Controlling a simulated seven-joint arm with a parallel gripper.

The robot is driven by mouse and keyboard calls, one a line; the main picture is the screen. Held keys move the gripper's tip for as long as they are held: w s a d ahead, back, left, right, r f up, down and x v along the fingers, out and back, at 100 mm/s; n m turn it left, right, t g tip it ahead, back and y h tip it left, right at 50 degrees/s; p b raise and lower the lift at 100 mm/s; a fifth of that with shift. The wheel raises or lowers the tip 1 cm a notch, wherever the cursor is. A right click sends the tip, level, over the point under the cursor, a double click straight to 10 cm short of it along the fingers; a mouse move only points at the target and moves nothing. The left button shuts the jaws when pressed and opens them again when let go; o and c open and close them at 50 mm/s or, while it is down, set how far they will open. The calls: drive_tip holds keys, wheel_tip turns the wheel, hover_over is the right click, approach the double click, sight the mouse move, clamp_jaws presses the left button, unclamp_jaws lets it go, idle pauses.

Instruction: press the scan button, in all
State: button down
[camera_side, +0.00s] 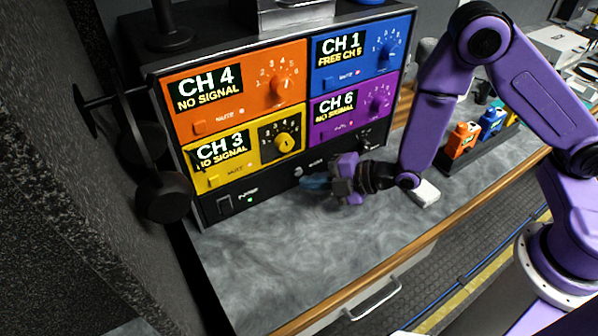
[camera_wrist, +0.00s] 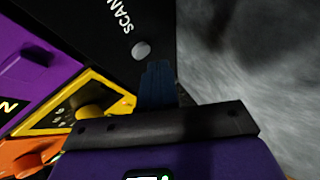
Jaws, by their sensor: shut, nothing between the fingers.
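The scan button is a small round grey button (camera_wrist: 141,50) beside the white SCAN label (camera_wrist: 124,14) on a black panel in the wrist view. In the side view the button (camera_side: 298,171) is a small pale spot low on the black rack's bottom strip, left of its label. My gripper (camera_side: 311,182) is shut and empty, low in front of that strip, its blue fingers pointing left toward the rack. In the wrist view the closed fingertips (camera_wrist: 157,68) are just beside the button in the picture. I cannot tell whether they touch it.
The rack holds an orange CH 4 panel (camera_side: 225,104), blue CH 1, yellow CH 3 and purple CH 6 panels with knobs. Headphones (camera_side: 162,195) hang on its left. Coloured bottles (camera_side: 462,139) and a small white item (camera_side: 425,193) are at right. The front counter is clear.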

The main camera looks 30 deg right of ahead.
drive_tip(key=shift+s, duration=0.1)
drive_tip(key=shift+s, duration=2.45)
drive_tip(key=shift+r, duration=0.1)
drive_tip(key=shift+s+a+r, duration=0.15)
drive_tip(key=s+d+r+m+g+h, duration=0.4)
drive_tip(key=s+d+r, duration=0.3)
drive_tip(key=s+d, duration=0.2)
drive_tip(key=s+d+r+m+g+h, duration=0.4)
drive_tip(key=s+d, duration=0.4)
drive_tip(key=s, duration=0.3)
wheel_tip(320, 180, up, 3)
drive_tip(key=shift+d+f+m+g, duration=0.1)
drive_tip(key=shift+d+m+g, duration=0.3)
drive_tip(key=shift+m+g, duration=0.45)
idle(2.2)
